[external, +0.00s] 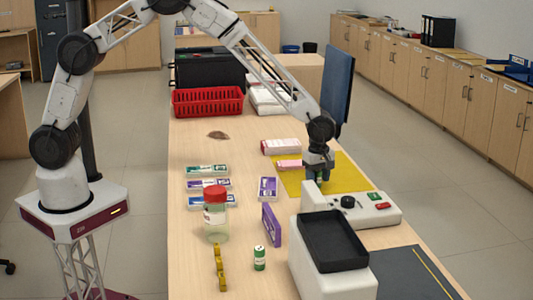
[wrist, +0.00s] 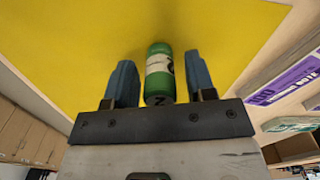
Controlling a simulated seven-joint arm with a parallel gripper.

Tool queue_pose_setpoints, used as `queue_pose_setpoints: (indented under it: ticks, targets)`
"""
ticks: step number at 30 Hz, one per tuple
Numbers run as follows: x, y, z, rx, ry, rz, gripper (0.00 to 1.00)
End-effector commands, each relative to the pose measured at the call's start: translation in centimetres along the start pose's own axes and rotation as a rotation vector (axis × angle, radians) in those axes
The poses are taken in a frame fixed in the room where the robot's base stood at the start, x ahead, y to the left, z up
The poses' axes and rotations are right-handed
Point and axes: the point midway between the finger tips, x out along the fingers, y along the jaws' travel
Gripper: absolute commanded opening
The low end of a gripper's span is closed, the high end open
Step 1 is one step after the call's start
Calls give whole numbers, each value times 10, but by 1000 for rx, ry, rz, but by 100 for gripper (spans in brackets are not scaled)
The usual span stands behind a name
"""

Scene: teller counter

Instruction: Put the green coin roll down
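A green coin roll (wrist: 159,78) with a white label band shows in the wrist view between the two blue fingers of my gripper (wrist: 163,85). A narrow gap shows on each side of it, so my gripper is open around the roll without visibly gripping it. The yellow mat (wrist: 60,45) fills the view behind the roll; contact between them is hard to tell. Another green roll (external: 260,258) stands upright near the counter front.
A white device with a black tray (external: 333,241) and a control panel (external: 372,208) stand close in front of the mat. A red-lidded jar (external: 215,218), purple box (external: 271,225) and several banknote packs (external: 207,170) lie left. A red basket (external: 207,101) is farther back.

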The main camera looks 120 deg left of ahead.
Motion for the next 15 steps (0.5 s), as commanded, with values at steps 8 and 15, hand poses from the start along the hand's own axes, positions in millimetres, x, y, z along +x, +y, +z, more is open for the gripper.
queue_pose_setpoints:
  ticks: [8,15]
  targets:
    - [0,0,0,0,0,0,53]
    - [-9,0,0,0,-1,2,53]
